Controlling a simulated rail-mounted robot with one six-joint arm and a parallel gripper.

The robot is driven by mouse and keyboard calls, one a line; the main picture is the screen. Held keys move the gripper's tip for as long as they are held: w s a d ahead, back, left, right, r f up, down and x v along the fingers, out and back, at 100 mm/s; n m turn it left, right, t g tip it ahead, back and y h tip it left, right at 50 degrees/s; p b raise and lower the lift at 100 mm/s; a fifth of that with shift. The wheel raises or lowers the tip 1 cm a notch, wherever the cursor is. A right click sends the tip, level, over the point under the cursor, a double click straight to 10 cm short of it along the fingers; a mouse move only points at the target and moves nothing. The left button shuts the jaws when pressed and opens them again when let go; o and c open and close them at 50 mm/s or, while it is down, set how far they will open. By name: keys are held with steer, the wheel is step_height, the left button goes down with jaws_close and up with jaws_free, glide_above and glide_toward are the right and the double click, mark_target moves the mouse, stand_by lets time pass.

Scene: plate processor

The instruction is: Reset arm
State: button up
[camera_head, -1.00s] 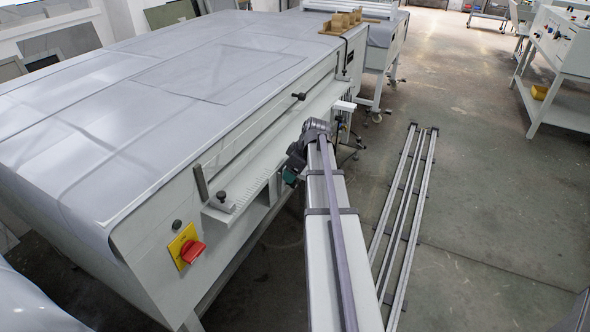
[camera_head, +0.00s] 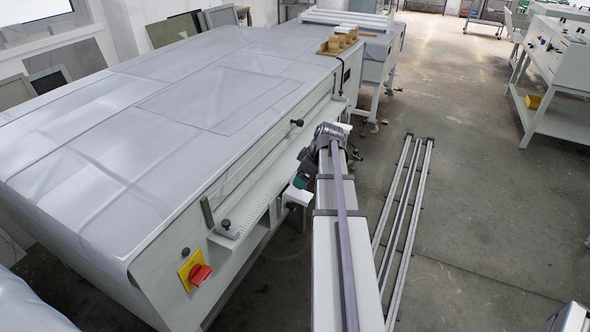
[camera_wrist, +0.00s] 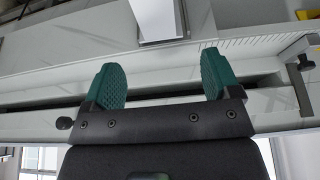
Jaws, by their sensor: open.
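My gripper shows in the wrist view (camera_wrist: 159,78) with its two green fingers spread apart and nothing between them. In the head view its green part (camera_head: 300,181) is beside the front side of the plate processor (camera_head: 150,277), near the narrow ledge (camera_head: 228,238); my arm hides some of it. The wrist view shows a pale machine face and a white block (camera_wrist: 158,20) beyond the fingertips.
A red switch on a yellow plate (camera_head: 195,271) is on the machine's near end. Brown blocks (camera_head: 337,42) stand on its far top corner. Metal rails (camera_head: 409,200) lie on the floor at right. A white workbench (camera_head: 545,85) stands farther right, with open floor between.

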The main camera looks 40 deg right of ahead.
steer(key=shift+s+f+m, duration=0.1)
steer(key=shift+f+m, duration=0.05)
steer(key=shift+m, duration=0.45)
steer(key=s+a+m+g+h, duration=0.1)
steer(key=s+a+g, duration=0.1)
steer(key=a, duration=1.6)
steer(key=s+a+f+m+g, duration=0.1)
steer(key=s+a, duration=0.4)
steer(key=a, duration=1.3)
steer(key=shift+a+m+g+h, duration=0.3)
steer(key=shift+m+g+h, duration=0.15)
steer(key=shift+m, duration=0.25)
steer(key=shift+s+f, duration=0.1)
steer(key=shift+c, duration=0.2)
